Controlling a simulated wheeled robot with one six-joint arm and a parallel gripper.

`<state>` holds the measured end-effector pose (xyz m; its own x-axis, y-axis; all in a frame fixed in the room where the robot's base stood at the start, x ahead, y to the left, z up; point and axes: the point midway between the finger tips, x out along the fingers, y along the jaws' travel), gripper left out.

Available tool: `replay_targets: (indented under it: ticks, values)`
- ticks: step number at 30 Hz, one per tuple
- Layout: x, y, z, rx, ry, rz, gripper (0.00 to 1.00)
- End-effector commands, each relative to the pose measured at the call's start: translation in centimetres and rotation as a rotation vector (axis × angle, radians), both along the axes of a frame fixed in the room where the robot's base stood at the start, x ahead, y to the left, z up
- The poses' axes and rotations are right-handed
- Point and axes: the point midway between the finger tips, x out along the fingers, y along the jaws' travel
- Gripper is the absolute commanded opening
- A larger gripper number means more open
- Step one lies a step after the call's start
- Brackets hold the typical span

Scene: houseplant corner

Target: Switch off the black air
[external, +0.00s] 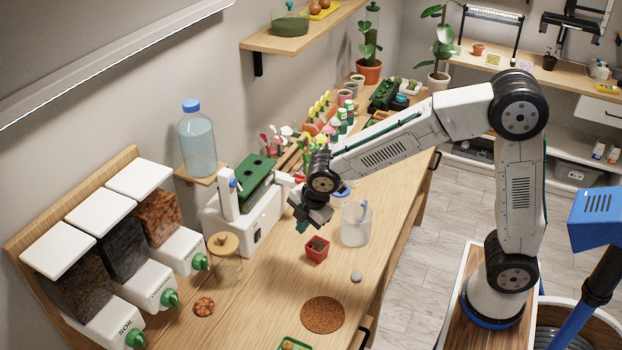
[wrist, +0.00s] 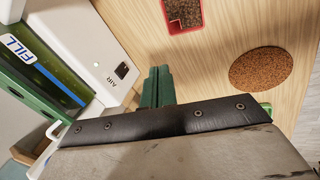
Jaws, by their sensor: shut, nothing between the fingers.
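The black air switch (wrist: 122,70) is a small dark rocker on the white machine (external: 262,222), beside the printed word AIR. In the external view the switch (external: 257,236) is a small dark mark on the machine's front face. My gripper (external: 302,225) hangs just in front of that face. In the wrist view my gripper's green fingers (wrist: 157,86) are shut together and empty, to the right of the switch and apart from it. I cannot tell which way the rocker is tipped.
A small red pot of soil (external: 317,249) stands near my gripper, with a clear jug (external: 356,222) to its right. White dispensers (external: 147,285) stand at the left.

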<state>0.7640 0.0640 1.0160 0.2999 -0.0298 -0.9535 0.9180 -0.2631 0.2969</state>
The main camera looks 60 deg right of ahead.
Motion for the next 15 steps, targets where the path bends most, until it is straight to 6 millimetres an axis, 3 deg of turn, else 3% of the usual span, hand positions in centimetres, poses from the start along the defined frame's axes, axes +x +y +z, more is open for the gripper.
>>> replay_targets:
  ticks: [1,4,15]
  values:
    - [1.3,0.2,0.8,-0.014,-0.044,0.067,0.00]
    - [2.7,0.6,1.8,-0.041,-0.103,0.178,0.00]
    - [3.0,0.7,2.0,-0.069,-0.121,0.262,0.00]
